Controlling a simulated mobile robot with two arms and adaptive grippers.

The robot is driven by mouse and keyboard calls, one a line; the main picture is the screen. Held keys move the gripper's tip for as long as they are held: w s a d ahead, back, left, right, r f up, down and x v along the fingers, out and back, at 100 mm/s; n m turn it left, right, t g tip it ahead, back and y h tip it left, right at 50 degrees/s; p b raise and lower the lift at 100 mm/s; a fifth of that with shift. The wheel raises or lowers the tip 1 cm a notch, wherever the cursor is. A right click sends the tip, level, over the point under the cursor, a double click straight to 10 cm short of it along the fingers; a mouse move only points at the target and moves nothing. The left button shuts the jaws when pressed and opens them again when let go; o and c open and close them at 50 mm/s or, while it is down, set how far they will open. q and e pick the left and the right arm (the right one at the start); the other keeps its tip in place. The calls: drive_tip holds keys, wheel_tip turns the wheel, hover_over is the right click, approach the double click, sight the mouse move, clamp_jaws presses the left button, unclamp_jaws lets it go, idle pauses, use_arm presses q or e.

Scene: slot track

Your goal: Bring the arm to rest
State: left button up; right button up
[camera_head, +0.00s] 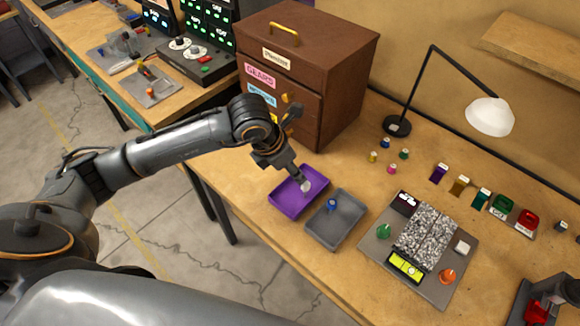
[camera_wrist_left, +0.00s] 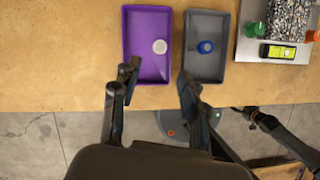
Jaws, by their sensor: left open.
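My left arm comes in from the left, and its gripper (camera_head: 294,145) hangs above the near edge of the purple tray (camera_head: 283,208). In the left wrist view the gripper (camera_wrist_left: 157,80) has its fingers spread wide with nothing between them. A white round piece (camera_head: 306,186) lies in the purple tray, apart from the fingers in the wrist view (camera_wrist_left: 160,46). A dark arm part, seemingly my right gripper (camera_wrist_left: 252,115), shows at the lower right of the wrist view, beyond the table edge; its jaw state is unclear.
A grey tray (camera_head: 343,236) holding a blue piece (camera_head: 332,205) sits beside the purple tray. The track board (camera_head: 380,262) lies farther right. A brown drawer cabinet (camera_head: 345,70) stands close behind the gripper. A lamp (camera_head: 490,116) and several small coloured pieces stand at the back.

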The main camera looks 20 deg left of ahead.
use_arm(q)
drive_tip(key=shift+s+a+r, duration=0.2)
drive_tip(key=shift+s+r, duration=0.05)
drive_tip(key=shift+r, duration=0.4)
